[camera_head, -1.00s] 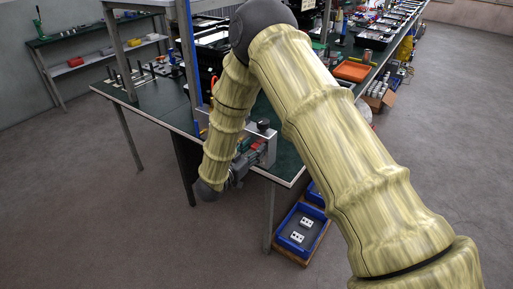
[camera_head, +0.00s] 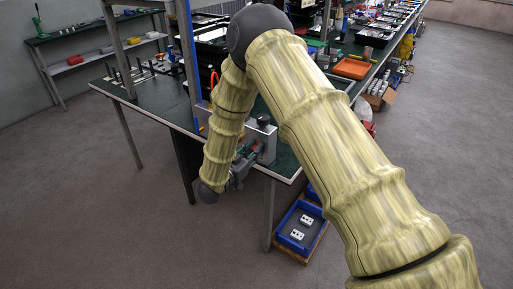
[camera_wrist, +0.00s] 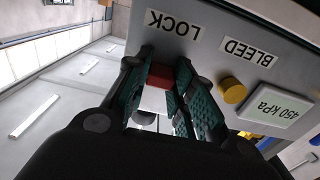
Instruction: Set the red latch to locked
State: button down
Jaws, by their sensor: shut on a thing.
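The red latch (camera_wrist: 157,76) is a small red block on a grey panel (camera_wrist: 200,62) in the wrist view, beside the LOCK label (camera_wrist: 173,23). My gripper (camera_wrist: 162,80) has its two green-padded fingers closed on either side of the latch. Part of the latch is hidden by the fingers, so its exact setting is hard to tell. In the head view my gripper (camera_head: 243,163) is at the grey housing (camera_head: 265,135) on the bench edge, and the latch cannot be made out there.
A yellow knob (camera_wrist: 234,91) by the BLEED label (camera_wrist: 248,51) and a 450 kPa display (camera_wrist: 274,109) share the panel, close to my fingers. A blue bin (camera_head: 301,228) with white parts stands on the floor below. The floor left of the bench is clear.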

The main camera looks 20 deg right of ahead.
jog(key=shift+f, duration=0.65)
jog(key=c, duration=1.2)
grip_release()
jog(key=shift+a+f, duration=0.1)
jog(key=v, duration=1.2)
